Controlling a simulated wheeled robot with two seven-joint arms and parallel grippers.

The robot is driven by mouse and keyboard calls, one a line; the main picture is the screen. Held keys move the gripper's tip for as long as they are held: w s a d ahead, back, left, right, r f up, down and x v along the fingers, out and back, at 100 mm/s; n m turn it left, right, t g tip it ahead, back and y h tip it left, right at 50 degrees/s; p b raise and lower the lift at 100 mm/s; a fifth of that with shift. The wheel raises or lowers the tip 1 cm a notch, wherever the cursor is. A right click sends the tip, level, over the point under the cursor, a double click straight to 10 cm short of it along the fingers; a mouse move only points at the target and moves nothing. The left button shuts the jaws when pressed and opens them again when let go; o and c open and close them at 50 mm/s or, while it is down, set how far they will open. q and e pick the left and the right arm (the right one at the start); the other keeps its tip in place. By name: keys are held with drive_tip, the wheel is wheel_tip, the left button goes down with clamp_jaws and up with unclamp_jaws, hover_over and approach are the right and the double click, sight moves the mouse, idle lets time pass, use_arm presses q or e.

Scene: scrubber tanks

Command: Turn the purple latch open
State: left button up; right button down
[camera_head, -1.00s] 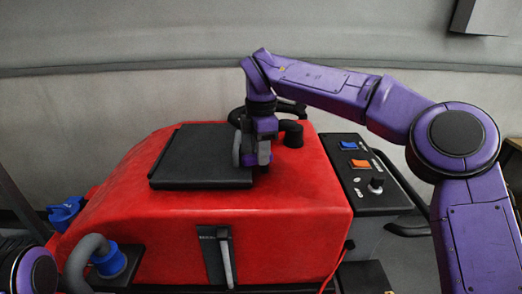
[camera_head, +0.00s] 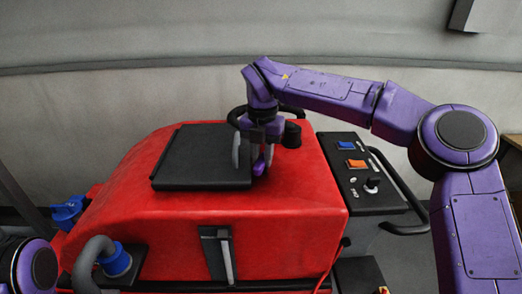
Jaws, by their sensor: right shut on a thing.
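The purple latch (camera_head: 259,167) shows as a small purple piece at the right edge of the black lid (camera_head: 203,157), on top of the red scrubber tank. My right gripper (camera_head: 253,158) points down over it, with its grey fingers on either side, shut on the latch. The fingers hide much of the latch, so its exact turn angle is hard to tell. The lid lies flat on the tank. Of my left arm only a purple joint shows at the bottom left; its gripper is out of view.
The red tank (camera_head: 270,215) fills the middle. A black cap (camera_head: 292,134) stands close to the right of my right gripper. A control panel (camera_head: 361,173) with blue and orange switches is at the right. A grey hose (camera_head: 90,262) rises at front left.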

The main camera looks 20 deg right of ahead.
sight(263, 157)
drive_tip(key=shift+s+d+f+n+p, duration=0.1)
drive_tip(key=shift+n+p, duration=0.35)
drive_tip(key=shift+n, duration=0.5)
drive_tip(key=shift+s+f+n+p, duration=0.1)
drive_tip(key=shift+n+p, duration=0.35)
drive_tip(key=shift+n, duration=0.5)
drive_tip(key=c, duration=0.9)
unclamp_jaws()
drive_tip(key=shift+c, duration=0.2)
drive_tip(key=shift+w+r, duration=0.1)
wheel_tip(263, 157, up, 11)
drive_tip(key=shift+f+b, duration=0.2)
drive_tip(key=shift+b, duration=0.15)
